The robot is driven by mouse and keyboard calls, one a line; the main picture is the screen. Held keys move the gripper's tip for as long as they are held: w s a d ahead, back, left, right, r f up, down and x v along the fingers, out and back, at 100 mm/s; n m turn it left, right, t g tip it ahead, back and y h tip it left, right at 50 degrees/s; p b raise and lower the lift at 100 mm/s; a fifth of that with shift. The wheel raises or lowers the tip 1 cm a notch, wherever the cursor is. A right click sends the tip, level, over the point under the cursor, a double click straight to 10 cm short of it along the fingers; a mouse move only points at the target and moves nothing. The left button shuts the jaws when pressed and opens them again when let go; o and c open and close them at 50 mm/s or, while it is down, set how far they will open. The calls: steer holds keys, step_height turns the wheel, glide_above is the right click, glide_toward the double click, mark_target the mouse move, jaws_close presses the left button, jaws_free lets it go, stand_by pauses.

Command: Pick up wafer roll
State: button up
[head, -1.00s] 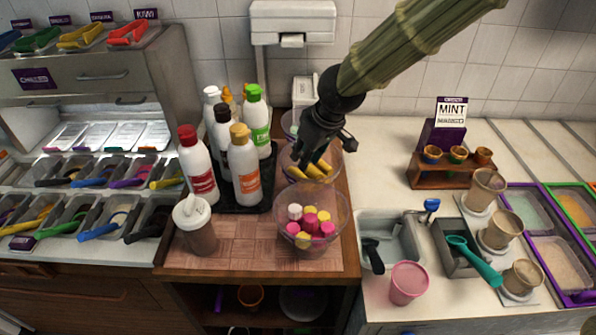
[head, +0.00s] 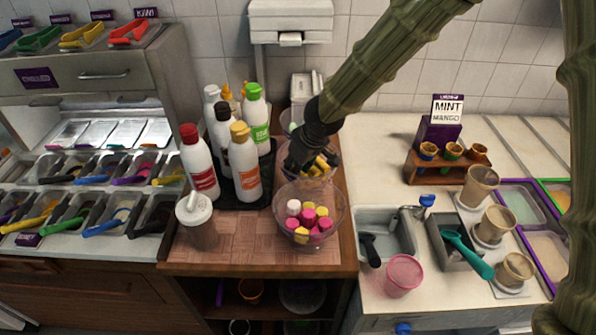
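My gripper (head: 313,164) is black with yellow finger pads and reaches down over a clear bowl (head: 283,170) behind the bowl of pink, yellow and white pieces. Its fingers are at or inside the rim of that rear bowl. The gripper and the wrist hide most of the bowl's inside. I cannot make out a wafer roll, and I cannot tell whether the fingers hold anything.
A clear bowl of pink, yellow and white pieces (head: 310,224) stands just in front of my gripper. Several sauce bottles (head: 244,163) stand close on the left on a black tray. A lidded cup (head: 197,222) is at the front left. The wooden counter (head: 240,256) is clear in front.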

steer(key=shift+f, duration=0.2)
steer(key=c, duration=0.3)
steer(key=shift+r, duration=0.1)
steer(key=shift+c, duration=0.3)
